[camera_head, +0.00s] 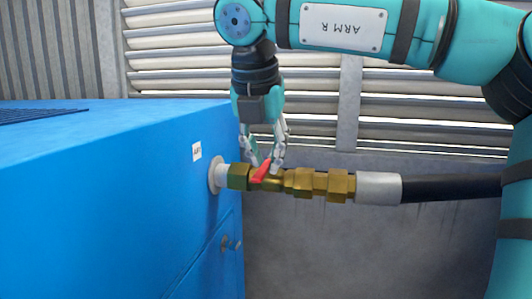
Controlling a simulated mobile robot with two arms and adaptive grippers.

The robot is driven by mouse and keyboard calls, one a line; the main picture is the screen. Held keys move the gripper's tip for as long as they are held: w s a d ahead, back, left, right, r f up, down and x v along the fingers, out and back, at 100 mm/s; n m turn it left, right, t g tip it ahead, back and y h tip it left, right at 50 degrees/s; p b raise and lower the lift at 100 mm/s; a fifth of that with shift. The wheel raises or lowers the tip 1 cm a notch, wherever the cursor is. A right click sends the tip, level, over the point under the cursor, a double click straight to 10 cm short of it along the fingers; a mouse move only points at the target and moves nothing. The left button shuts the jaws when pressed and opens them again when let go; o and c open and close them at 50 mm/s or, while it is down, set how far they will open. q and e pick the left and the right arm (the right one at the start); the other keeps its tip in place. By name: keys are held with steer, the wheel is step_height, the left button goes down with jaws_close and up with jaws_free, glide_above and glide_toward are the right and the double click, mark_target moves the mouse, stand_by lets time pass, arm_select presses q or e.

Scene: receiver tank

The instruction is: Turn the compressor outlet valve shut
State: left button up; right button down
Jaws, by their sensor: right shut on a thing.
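The compressor outlet valve (272,181) is a brass ball valve on a pipe stub in the side of the blue compressor cabinet (110,190). Its red lever (261,172) shows between my right gripper's fingers, slanting a little across the valve body. My right gripper (264,164) comes down from above, its fingers around the red lever and shut on it. The fingers hide part of the lever and the top of the valve. My left gripper is not in view.
Brass fittings (325,184) join the valve to a metal sleeve (378,188) and a black hose (450,187) running right. A small white label (197,151) is on the cabinet above the pipe. A latch (232,243) sits lower on the cabinet. A louvred wall (400,120) stands behind.

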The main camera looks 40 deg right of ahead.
mark_target(260, 171)
steer(key=c, duration=1.3)
jaws_free()
steer(key=shift+o, duration=0.2)
steer(key=v, duration=0.7)
steer(key=shift+a+r, duration=0.15)
steer(key=shift+r, duration=0.05)
